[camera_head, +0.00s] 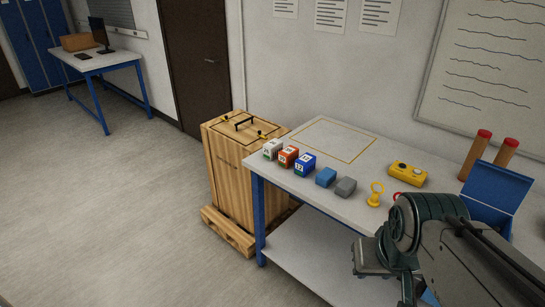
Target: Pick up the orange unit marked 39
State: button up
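The orange unit (288,157) is a small cube with white label patches; its number is too small to read surely. It stands on the white tabletop near the left front edge, between a white cube (272,149) with green on its left and a blue cube (305,164) on its right. My gripper (374,265) is at the lower right, in front of the table edge, well apart from the orange unit. Its fingers are dark and partly hidden by my arm, so I cannot see whether they are open.
A blue block (325,177), grey block (346,187), yellow ring-topped piece (375,195) and yellow control box (407,173) share the table (375,160). A blue open box (496,188) and two red-topped cylinders stand right. A wooden crate (236,180) stands left. A yellow-outlined area behind the cubes is clear.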

aim_at(287, 157)
jog(key=u, duration=0.45)
jog(key=i, duration=0.85)
jog(key=u, duration=1.35)
jog(key=i, duration=2)
jog(key=z, duration=3.35)
